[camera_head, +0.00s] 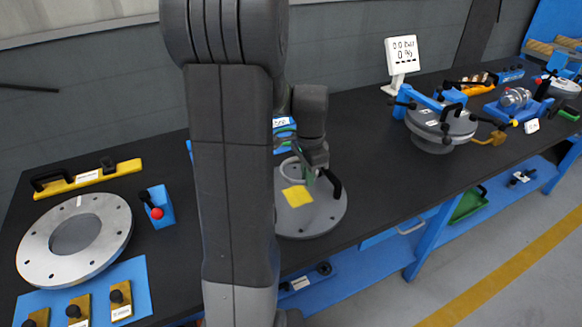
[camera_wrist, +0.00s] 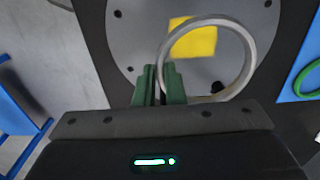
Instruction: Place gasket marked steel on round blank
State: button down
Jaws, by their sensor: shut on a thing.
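The round blank (camera_head: 320,215) is a grey disc with small holes near its rim and a yellow square patch (camera_head: 297,196). It lies on the dark bench, partly hidden by my arm, and also shows in the wrist view (camera_wrist: 130,40). My gripper (camera_wrist: 165,86) has green fingers and is shut on a plain light-grey ring, the steel gasket (camera_wrist: 251,62). The fingers grip its near left edge. The ring appears over the blank and frames part of the yellow patch; whether it touches the blank I cannot tell. In the head view the gasket (camera_head: 284,170) shows beside my gripper (camera_head: 312,176).
A blue tray (camera_head: 283,146) with a green ring stands behind the blank. At left lie a large flanged ring (camera_head: 110,232), a blue block with a red knob (camera_head: 161,207) and a yellow bar (camera_head: 125,168). A clamped round assembly (camera_head: 440,125) and a display (camera_head: 403,60) stand at right.

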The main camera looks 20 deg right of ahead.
aim_at(305, 207)
jog(key=f, duration=1)
jog(key=shift+w, duration=0.4)
jog(key=c, duration=1.9)
grip_release()
jog(key=shift+f, duration=0.2)
jog(key=shift+c, duration=0.2)
jog(key=o, duration=0.4)
jog(key=shift+r, duration=0.15)
